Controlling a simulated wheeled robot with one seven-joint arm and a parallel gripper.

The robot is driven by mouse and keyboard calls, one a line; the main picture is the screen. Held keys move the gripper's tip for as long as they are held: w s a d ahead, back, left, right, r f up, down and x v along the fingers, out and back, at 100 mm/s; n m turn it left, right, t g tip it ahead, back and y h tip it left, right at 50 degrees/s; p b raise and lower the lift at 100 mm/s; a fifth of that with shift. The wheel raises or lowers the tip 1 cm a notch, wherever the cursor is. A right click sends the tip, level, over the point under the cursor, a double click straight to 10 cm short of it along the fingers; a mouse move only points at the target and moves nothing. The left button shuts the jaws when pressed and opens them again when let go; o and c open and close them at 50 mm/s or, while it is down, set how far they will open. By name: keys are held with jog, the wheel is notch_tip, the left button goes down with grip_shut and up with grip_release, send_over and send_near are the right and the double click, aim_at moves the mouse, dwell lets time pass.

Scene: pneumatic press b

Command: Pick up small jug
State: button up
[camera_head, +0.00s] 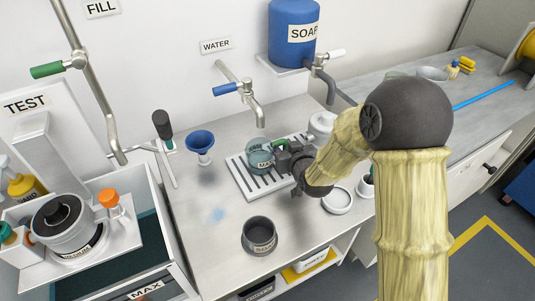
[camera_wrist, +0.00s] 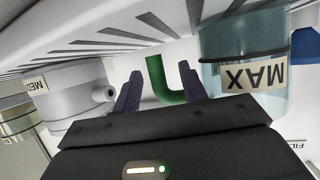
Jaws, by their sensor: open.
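A clear bluish jug (camera_head: 259,157) with a green handle (camera_head: 281,144) stands on the slatted drain rack; it looks like the small jug. The jug also shows in the wrist view (camera_wrist: 245,72), where its label reads MAX upside down. My gripper (camera_head: 287,154) is at the handle side of the jug. In the wrist view my gripper (camera_wrist: 158,82) is open, with the green hooked handle (camera_wrist: 163,82) between its two fingers. I cannot tell whether the fingers touch it. My wrist and arm hide part of the rack.
A pale grey container (camera_wrist: 70,95) labelled MED stands on the other side of my gripper. The water tap (camera_head: 246,92) hangs above the rack (camera_head: 246,182). A blue funnel (camera_head: 201,143) stands left, a dark pot (camera_head: 259,236) in front. The counter between them is clear.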

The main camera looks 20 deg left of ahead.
jog(key=shift+w+d, duration=0.1)
jog(key=shift+d, duration=0.1)
jog(key=shift+a, duration=0.1)
grip_shut()
